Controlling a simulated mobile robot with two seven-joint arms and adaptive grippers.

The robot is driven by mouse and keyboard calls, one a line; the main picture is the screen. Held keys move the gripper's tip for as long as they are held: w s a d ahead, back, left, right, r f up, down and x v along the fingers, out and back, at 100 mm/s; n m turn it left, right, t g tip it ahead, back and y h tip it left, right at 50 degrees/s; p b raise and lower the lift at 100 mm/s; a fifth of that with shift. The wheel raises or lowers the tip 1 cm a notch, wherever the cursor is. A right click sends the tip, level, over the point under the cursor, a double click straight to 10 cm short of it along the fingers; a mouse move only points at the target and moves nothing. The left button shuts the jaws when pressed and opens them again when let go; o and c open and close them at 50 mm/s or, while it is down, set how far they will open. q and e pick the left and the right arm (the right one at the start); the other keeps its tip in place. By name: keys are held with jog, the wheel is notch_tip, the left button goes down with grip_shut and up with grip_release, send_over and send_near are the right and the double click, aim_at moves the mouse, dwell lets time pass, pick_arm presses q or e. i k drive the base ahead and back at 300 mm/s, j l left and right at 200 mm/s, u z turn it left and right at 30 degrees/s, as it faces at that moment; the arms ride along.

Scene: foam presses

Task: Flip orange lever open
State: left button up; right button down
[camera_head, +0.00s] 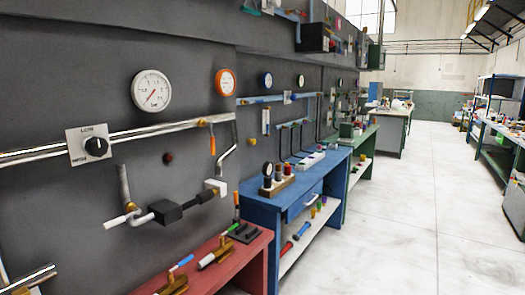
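Several orange handles show, and I cannot tell which one the task means. One orange lever (212,145) hangs down from a small brass fitting (202,123) on the wall pipe, below the orange-rimmed gauge. Another small orange-tipped piece (237,199) stands upright at the back of the red bench. A similar brass valve (175,285) with a blue-tipped handle (181,262) lies nearer. Neither of my grippers is in view.
The red bench (232,262) stands along the dark wall, with a blue bench (262,207) and a green one (362,150) beyond. White and black pipework (165,211) juts from the wall above the red bench. The pale floor (400,215) to the right is clear.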

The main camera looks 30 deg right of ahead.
aim_at(212, 140)
jog(key=i+z, duration=0.15)
jog(key=z, duration=0.55)
